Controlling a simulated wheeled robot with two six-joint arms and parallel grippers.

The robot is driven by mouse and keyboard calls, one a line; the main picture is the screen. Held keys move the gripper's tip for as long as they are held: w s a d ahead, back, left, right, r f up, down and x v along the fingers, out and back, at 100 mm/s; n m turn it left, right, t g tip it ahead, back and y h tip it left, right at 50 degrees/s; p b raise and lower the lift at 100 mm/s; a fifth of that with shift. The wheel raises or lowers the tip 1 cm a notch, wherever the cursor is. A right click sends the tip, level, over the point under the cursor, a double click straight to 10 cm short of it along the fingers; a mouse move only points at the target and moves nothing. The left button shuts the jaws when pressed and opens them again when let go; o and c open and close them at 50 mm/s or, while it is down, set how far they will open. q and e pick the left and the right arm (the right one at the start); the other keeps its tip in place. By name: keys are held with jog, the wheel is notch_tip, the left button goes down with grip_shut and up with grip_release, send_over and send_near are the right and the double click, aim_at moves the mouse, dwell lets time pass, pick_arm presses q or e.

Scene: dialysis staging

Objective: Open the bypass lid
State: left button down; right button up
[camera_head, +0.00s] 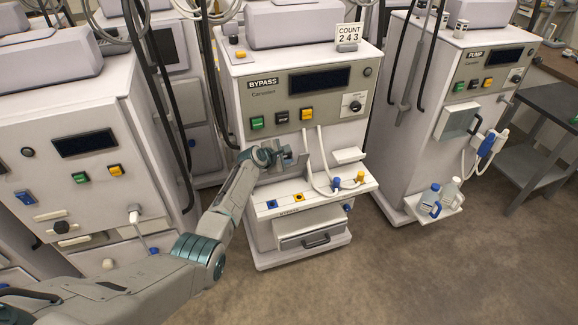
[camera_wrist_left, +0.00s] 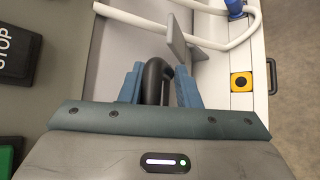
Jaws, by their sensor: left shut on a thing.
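The BYPASS machine (camera_head: 262,103) stands in the middle of the head view, a white cabinet with a dark screen. In the left wrist view the gripper (camera_wrist_left: 158,88) is shut on a black loop handle (camera_wrist_left: 154,76), with a blue-grey finger on either side. The handle appears to belong to the bypass lid, a grey panel (camera_wrist_left: 112,62); my gripper and arm hide much of that area in the head view. My right gripper is out of view.
A white tube (camera_head: 322,160) hangs right of my gripper. A ledge (camera_head: 300,199) with blue and yellow connectors lies below, above a drawer with a black handle (camera_head: 316,240). The PUMP machine (camera_head: 466,90) stands at right, with bottles (camera_head: 430,198). Floor in front is clear.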

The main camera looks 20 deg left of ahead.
pick_arm(q)
jog(key=shift+w+a+r+g, duration=0.35)
jog(key=shift+w+a, duration=0.2)
jog(key=shift+w, duration=0.25)
jog(key=shift+w+a+r+b, duration=0.3)
jog(key=shift+w+a+b, duration=0.15)
jog(key=shift+w, duration=0.1)
jog(key=c, duration=1.4)
grip_release()
jog(key=shift+o, duration=0.2)
jog(key=shift+f, duration=0.1)
jog(key=shift+d+f, duration=0.15)
jog(key=shift+f, duration=0.05)
jog(key=shift+s, duration=0.15)
